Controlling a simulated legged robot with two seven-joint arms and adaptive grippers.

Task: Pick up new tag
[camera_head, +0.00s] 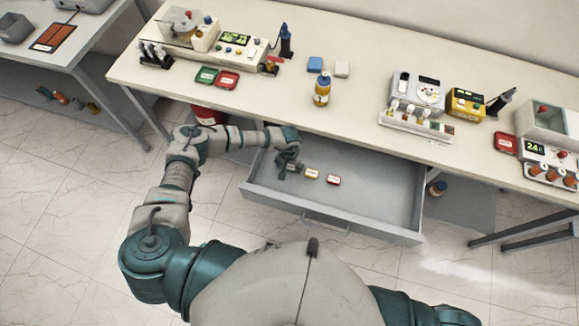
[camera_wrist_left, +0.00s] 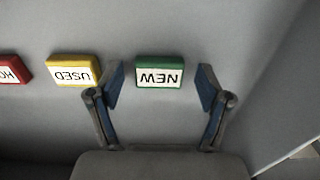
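The new tag is a small green block with a white label reading NEW, upside down in the left wrist view (camera_wrist_left: 160,72). It lies on the grey bottom of the open drawer (camera_head: 375,207). My left gripper (camera_wrist_left: 160,88) is open, with one finger on each side of the tag and a gap to both. In the head view my left gripper (camera_head: 287,168) reaches down into the left part of the drawer and largely hides the tag. My right gripper is not in view.
A yellow USED tag (camera_head: 312,174) and a red tag (camera_head: 333,180) lie in the drawer to the right of my gripper. In the left wrist view the USED tag (camera_wrist_left: 73,71) is close beside one finger. The drawer's right side is empty. The table (camera_head: 350,109) holds several instruments above.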

